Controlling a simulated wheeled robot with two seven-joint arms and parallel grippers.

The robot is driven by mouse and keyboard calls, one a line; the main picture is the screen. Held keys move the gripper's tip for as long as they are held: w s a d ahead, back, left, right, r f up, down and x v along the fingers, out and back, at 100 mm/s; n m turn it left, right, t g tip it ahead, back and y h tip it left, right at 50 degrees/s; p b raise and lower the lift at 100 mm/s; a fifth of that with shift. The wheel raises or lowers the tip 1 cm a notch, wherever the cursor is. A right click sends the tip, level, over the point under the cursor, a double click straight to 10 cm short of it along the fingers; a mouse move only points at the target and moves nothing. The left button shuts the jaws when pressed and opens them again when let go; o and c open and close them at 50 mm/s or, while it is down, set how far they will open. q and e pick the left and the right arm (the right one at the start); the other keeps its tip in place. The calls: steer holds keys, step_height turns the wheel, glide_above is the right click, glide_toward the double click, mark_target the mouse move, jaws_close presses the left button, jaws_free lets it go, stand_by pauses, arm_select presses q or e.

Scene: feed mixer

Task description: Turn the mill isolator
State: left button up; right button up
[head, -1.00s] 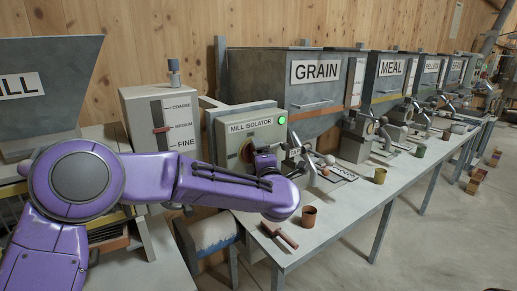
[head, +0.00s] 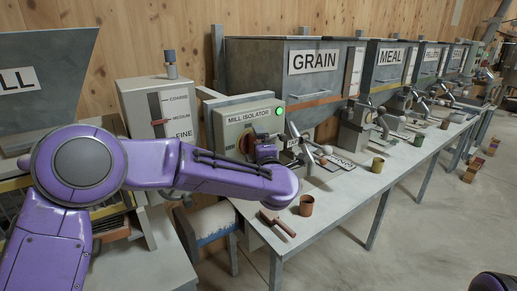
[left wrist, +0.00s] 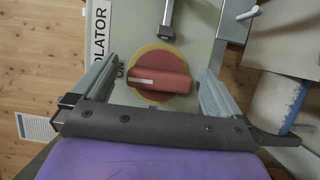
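The mill isolator (head: 232,128) is a pale box with a "MILL ISOLATOR" label and a lit green lamp (head: 280,111). Its red knob (left wrist: 160,81) sits on a yellow disc (left wrist: 152,58) in the left wrist view, its bar lying across the picture with a pale mark at its left end. In the head view the knob is mostly hidden behind my left gripper (head: 266,152). In the left wrist view my left gripper (left wrist: 157,72) is open, one finger on each side of the knob with a gap to each. My right gripper is out of view.
Right of the isolator is the GRAIN hopper (head: 285,75), with the MEAL hopper (head: 378,75) beyond. A slider box (head: 140,95) stands left of the isolator.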

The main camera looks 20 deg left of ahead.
arm_select(q)
steer(key=shift+s, duration=0.1)
steer(key=b+v, duration=0.2)
steer(key=v, duration=0.8)
steer(key=shift+s+d, duration=0.15)
steer(key=shift+s, duration=0.05)
